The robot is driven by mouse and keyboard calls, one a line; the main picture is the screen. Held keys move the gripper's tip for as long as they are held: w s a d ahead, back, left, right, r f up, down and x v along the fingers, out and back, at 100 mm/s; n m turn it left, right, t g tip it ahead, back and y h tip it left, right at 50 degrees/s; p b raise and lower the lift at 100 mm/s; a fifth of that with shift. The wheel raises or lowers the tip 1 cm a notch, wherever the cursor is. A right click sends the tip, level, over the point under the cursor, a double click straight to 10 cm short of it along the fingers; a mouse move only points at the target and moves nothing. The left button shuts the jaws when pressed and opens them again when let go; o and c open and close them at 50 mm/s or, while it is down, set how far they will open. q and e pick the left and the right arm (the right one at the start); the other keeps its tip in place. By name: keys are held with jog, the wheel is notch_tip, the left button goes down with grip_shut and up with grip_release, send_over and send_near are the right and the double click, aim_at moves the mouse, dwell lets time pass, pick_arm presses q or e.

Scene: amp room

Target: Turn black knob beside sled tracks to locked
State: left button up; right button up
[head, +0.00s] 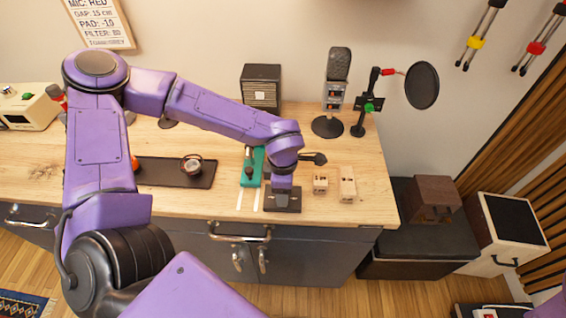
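My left arm reaches in from the left over the wooden bench. Its gripper (283,193) points down at a dark square block (283,204) near the bench's front edge, just right of two pale sled tracks (249,200). The black knob is not clearly visible; the gripper covers the middle of this block. I cannot tell whether the fingers touch or hold anything, or how the knob is turned. A green sled (252,163) with a dark upright part stands at the back end of the tracks. My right gripper is not in view.
Two small pale wooden blocks (347,188) stand right of the dark block. A dark tray (180,174) with a round metal gauge lies left of the tracks. A microphone (337,85) and a pop filter (421,86) stand at the back right.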

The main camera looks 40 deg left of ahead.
pick_arm(q)
notch_tip(320, 180, up, 10)
jog(key=b, duration=0.1)
jog(key=shift+r, duration=0.25)
jog(key=shift+s, duration=0.1)
dwell(0.5)
